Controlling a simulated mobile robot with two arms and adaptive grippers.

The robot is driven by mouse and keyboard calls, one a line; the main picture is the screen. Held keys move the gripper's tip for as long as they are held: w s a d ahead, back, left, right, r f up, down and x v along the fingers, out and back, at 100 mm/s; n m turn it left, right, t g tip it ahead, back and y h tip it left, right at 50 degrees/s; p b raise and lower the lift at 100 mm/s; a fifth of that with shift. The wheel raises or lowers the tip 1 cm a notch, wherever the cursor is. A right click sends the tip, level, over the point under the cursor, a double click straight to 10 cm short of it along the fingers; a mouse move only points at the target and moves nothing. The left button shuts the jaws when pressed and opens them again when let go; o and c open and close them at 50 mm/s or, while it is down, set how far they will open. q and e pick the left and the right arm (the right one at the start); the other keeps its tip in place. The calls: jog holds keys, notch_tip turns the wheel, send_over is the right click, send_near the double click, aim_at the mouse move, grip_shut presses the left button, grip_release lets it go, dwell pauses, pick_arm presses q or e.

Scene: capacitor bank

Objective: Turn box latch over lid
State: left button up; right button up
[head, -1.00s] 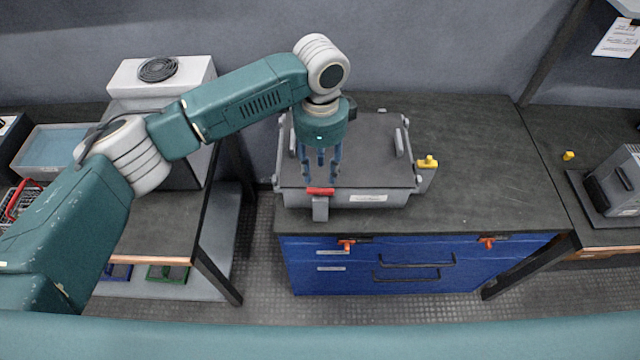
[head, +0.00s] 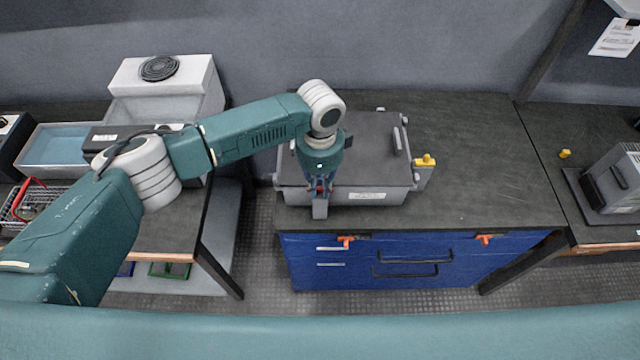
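A grey box with a dark lid (head: 368,140) stands on the workbench, its lid lying closed on top. A latch with a red handle (head: 320,190) is at the front left of the box, mostly hidden by my gripper; its grey lower part (head: 320,209) shows below. A second latch with a yellow handle (head: 425,161) is at the right side of the box. My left gripper (head: 319,184) points down at the red-handled latch, with its fingers around or just in front of it. I cannot tell whether the fingers touch it. My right gripper is not in view.
The dark bench top (head: 480,160) is clear right of the box. Below it is a blue drawer unit (head: 400,262) with orange catches. A grey device (head: 612,185) stands at the far right. A left bench holds a white unit (head: 165,85) and a wire basket (head: 35,205).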

aim_at(318, 188)
pick_arm(q)
grip_shut()
jog(key=m, duration=0.8)
jog(key=shift+w+a+m, duration=0.1)
jog(key=shift+a+m, duration=0.05)
jog(key=shift+m, duration=0.15)
jog(key=m+b, duration=0.1)
jog(key=m, duration=0.4)
jog(key=shift+w, duration=0.15)
jog(key=shift+m+b, duration=0.5)
jog(key=shift+m, duration=1.3)
jog(key=shift+r+m, duration=0.1)
jog(key=shift+m, duration=0.2)
jog(key=o, duration=0.9)
grip_release()
notch_tip(318, 188, up, 12)
